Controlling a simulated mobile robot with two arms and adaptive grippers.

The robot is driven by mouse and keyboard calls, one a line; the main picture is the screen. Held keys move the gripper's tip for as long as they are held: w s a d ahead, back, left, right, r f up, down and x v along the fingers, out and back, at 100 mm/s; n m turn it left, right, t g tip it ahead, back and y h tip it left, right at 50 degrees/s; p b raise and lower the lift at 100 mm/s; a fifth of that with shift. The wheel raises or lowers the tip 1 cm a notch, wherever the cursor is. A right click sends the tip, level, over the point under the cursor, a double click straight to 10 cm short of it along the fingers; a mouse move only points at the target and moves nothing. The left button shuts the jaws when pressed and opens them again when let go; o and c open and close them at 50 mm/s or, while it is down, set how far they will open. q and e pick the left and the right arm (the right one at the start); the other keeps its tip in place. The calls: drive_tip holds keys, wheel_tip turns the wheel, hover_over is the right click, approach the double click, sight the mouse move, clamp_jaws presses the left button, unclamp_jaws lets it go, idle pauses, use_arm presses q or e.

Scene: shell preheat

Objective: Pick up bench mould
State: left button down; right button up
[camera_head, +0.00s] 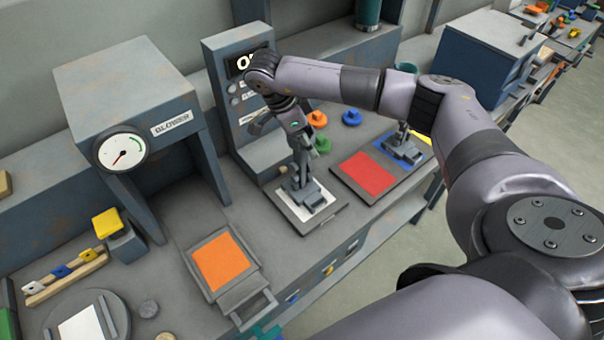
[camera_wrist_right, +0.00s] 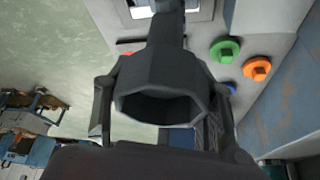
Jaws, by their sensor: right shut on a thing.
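The bench mould, a dark grey piece with an upright post, stands at the white square pad (camera_head: 325,208) in the head view. My right gripper (camera_head: 306,150) comes down over it from above and is shut on its upper part. In the right wrist view the bench mould (camera_wrist_right: 165,75) shows a hollow, many-sided end between my two fingers, with its post running towards the pale pad. I cannot tell whether its foot touches the pad. My left gripper is not in view.
A similar grey piece (camera_head: 404,148) stands on a blue panel beside a red panel (camera_head: 368,174). Orange (camera_head: 317,118), green (camera_head: 322,144) and blue (camera_head: 352,117) knobs lie behind. A grey press with a dial (camera_head: 121,147) and an orange-topped tray (camera_head: 219,262) stand left.

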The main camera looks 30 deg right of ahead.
clamp_jaws()
idle(0.3)
drive_tip(key=shift+r, duration=0.2)
